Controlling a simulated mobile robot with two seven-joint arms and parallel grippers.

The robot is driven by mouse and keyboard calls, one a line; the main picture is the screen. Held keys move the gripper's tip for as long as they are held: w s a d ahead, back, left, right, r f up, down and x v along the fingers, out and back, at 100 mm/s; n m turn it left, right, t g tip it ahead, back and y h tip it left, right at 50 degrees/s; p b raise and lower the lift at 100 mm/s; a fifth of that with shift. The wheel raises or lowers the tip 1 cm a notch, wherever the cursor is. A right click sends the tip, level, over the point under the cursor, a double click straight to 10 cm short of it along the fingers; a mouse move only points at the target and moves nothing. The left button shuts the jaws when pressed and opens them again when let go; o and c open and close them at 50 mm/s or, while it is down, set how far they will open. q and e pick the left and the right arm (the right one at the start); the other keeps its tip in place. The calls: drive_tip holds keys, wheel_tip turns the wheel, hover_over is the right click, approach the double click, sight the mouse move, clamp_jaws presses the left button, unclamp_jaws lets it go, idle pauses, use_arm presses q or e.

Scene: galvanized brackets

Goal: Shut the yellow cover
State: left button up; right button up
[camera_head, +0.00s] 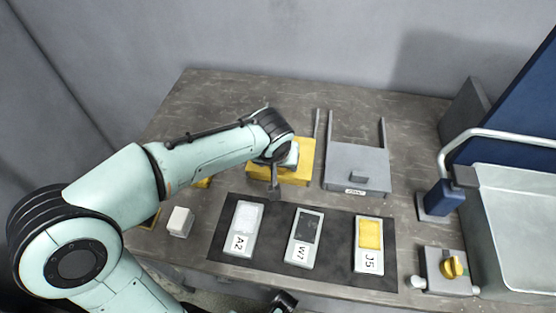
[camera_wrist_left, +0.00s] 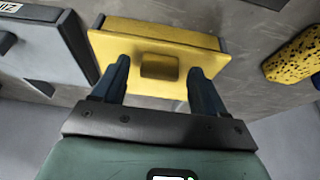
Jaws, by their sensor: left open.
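In the head view the left gripper (camera_head: 274,186) is at the cover's front left.
A grey cover (camera_head: 345,178) with two rails sits just right. A white block (camera_head: 180,222) and yellow sponge (camera_wrist_left: 292,55) lie left. A switch box (camera_head: 435,268) and metal basin (camera_head: 510,225) stand right.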

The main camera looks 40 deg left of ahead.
use_arm(q)
drive_tip(key=p+v, duration=0.2)
drive_tip(key=v, duration=1.1)
drive_tip(key=shift+s, duration=0.2)
drive_tip(key=shift+d, duration=0.1)
